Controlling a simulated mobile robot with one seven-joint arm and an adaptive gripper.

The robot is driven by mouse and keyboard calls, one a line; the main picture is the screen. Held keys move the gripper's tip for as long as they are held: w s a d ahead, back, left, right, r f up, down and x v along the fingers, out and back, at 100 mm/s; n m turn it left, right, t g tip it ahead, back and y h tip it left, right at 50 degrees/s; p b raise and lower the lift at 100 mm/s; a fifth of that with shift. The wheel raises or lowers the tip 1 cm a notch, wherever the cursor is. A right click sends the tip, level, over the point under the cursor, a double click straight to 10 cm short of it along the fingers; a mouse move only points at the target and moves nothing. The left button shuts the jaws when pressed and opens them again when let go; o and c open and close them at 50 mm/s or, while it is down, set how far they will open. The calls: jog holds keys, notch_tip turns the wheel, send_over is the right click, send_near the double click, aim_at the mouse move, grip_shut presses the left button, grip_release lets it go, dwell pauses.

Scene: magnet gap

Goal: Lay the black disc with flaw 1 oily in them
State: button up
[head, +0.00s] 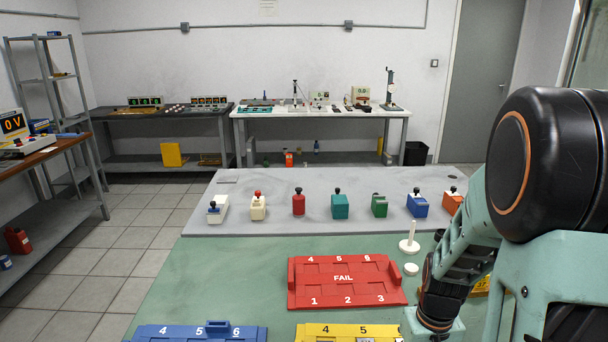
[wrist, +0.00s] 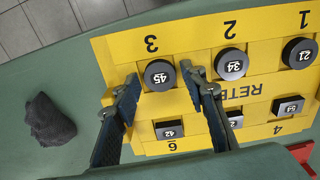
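In the wrist view the yellow RETEST tray (wrist: 110,50) appears upside down. Black discs with pale number labels sit at its slots: disc 45 (wrist: 158,74) at slot 3, disc 34 (wrist: 231,64) at slot 2 and disc 21 (wrist: 299,53) at slot 1. My gripper (wrist: 160,73) is open, with its fingertips on either side of disc 45 and a visible gap on both sides. No flaw or oil is readable on the discs. The head view shows the red FAIL tray (head: 343,278) with no discs visible; my gripper is out of sight there.
Dark blocks, including 42 (wrist: 169,129) and 54 (wrist: 289,107), lie in the RETEST tray's other row. A crumpled dark cloth (wrist: 50,122) lies beside it. A blue tray (head: 180,333) is at front left. Several coloured knobbed devices, including a red one (head: 299,204), line the grey surface behind.

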jog(key=c, duration=0.9)
jog(key=shift+r+p, duration=2.05)
jog(key=shift+r, duration=0.55)
jog(key=shift+a, duration=0.1)
